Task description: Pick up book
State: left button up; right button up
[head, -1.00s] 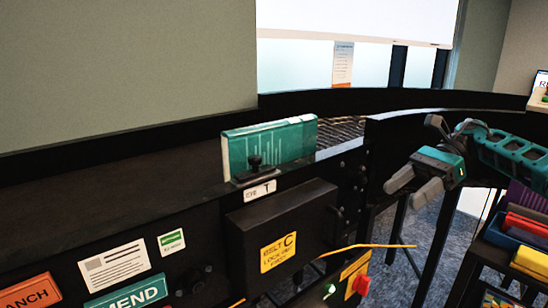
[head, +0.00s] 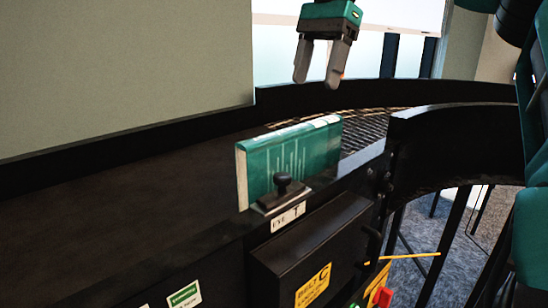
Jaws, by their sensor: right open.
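A teal book (head: 290,157) with pale vertical marks on its cover stands upright on its long edge on the dark belt, just behind the front rail. A black knob on a small plate hides part of its lower front. My right gripper (head: 319,82) hangs in the air above and a little right of the book. Its two grey fingers point down, apart and empty, not touching the book. My left gripper is not in view.
The dark belt (head: 130,200) is bare left of the book. Rollers (head: 375,127) curve away to the right behind it. A black knob (head: 283,184) stands on the front rail close to the book. A black box (head: 312,250) with a yellow label is below.

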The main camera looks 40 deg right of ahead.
aim_at(297, 127)
jog(key=shift+w+a+f+b, duration=0.15)
jog(key=shift+w+f+b, duration=0.1)
jog(key=shift+f, duration=0.15)
jog(key=shift+w+a+f+b, duration=0.1)
jog(key=shift+w+a+f, duration=0.1)
jog(key=shift+f, duration=0.15)
jog(key=x, duration=0.1)
jog(key=b+x, duration=0.1)
jog(key=x, duration=0.3)
jog(key=shift+s+f, duration=0.2)
jog(key=shift+s, duration=0.1)
jog(key=x, duration=0.3)
jog(key=b+x, duration=0.1)
jog(key=x, duration=0.1)
jog(key=shift+w+a+f, duration=0.15)
jog(key=shift+w+a, duration=0.15)
jog(key=shift+f, duration=0.15)
jog(key=shift+c, duration=0.4)
grip_shut()
jog(key=shift+a, duration=0.1)
